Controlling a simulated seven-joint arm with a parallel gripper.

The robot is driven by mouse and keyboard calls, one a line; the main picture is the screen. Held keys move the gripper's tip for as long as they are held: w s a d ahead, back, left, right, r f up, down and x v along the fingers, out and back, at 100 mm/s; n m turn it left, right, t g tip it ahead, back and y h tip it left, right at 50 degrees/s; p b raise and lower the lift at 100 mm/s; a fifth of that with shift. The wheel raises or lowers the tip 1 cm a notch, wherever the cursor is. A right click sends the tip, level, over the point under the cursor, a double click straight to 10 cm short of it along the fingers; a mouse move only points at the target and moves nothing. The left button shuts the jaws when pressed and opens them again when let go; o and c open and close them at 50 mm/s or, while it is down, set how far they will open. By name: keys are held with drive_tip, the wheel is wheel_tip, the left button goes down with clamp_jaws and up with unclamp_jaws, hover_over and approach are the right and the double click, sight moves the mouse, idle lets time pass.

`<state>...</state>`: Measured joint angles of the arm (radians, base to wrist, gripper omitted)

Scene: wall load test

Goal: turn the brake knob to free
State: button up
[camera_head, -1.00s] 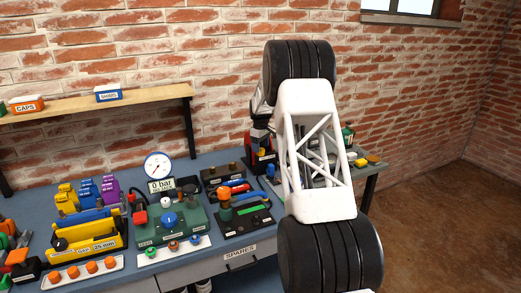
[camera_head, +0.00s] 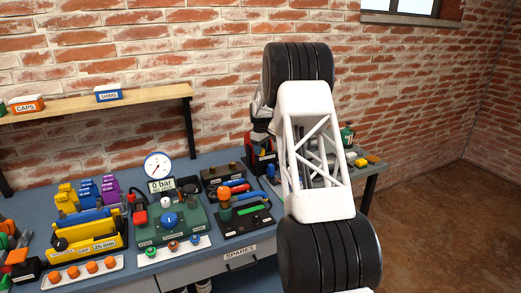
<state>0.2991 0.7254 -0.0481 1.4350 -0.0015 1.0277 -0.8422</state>
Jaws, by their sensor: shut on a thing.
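My gripper (camera_head: 262,138) is at the back of the bench, to the left of my large white arm link, and shows small and partly covered. It points down at a red and black unit (camera_head: 253,160) and is shut at its top. The brake knob itself is hidden in and behind the gripper, so its setting cannot be read.
A green pump block with a blue knob (camera_head: 169,219) and a round gauge (camera_head: 157,166) reading 0 bar stand left. A black plate with an orange-topped handle (camera_head: 224,196) lies nearer. A yellow rack (camera_head: 88,240) is further left.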

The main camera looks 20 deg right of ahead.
drive_tip(key=shift+n, duration=1.5)
drive_tip(key=o, duration=0.9)
drive_tip(key=shift+r, duration=3.9)
